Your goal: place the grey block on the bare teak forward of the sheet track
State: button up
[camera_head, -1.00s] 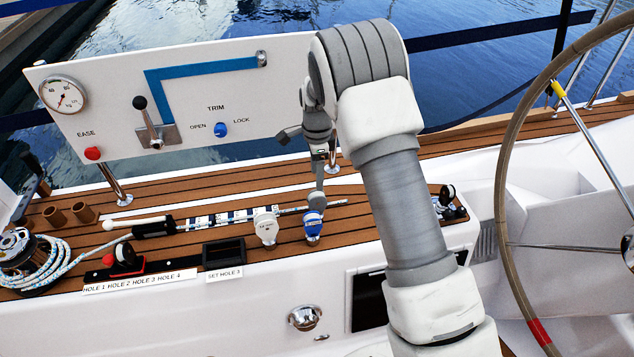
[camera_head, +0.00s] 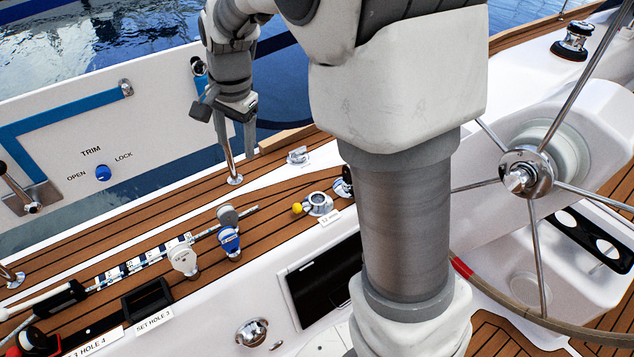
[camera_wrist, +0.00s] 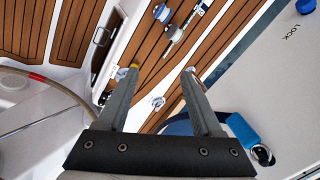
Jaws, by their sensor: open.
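The pale grey block (camera_head: 184,260) stands on the teak beside the sheet track (camera_head: 140,261), left of a similar blue block (camera_head: 229,241). A darker grey round piece (camera_head: 228,215) sits at the track near its right end; it also shows in the wrist view (camera_wrist: 172,33). The blue block shows near the top of the wrist view (camera_wrist: 161,12); I cannot make out the pale grey block there. My gripper (camera_head: 236,148) is open, raised above the deck beyond the track's right end. In the wrist view its fingers (camera_wrist: 160,72) are spread, with nothing between them.
Bare teak (camera_head: 275,192) extends past the track's right end. A chrome fitting with a yellow knob (camera_head: 318,204) and a small chrome fitting (camera_head: 297,155) stand there. The white TRIM panel (camera_head: 70,130) rises at the left. The wheel (camera_head: 526,171) is at right.

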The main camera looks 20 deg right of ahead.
jog(key=s+d+r+n+t, duration=0.1)
jog(key=s+d+r+n, duration=0.1)
jog(key=s, duration=0.6)
jog(key=s+d+r+n+t, duration=0.1)
jog(key=s+d+r+n, duration=0.1)
jog(key=s, duration=0.6)
jog(key=s+d+r+n+t, duration=0.1)
jog(key=s+d+r+n, duration=0.2)
jog(key=s+n, duration=0.3)
jog(key=shift+s+r+t+h, duration=0.3)
jog(key=shift+s+h, duration=0.1)
jog(key=shift+s, duration=0.5)
notch_tip(320, 180, up, 18)
jog(key=p, duration=1.8)
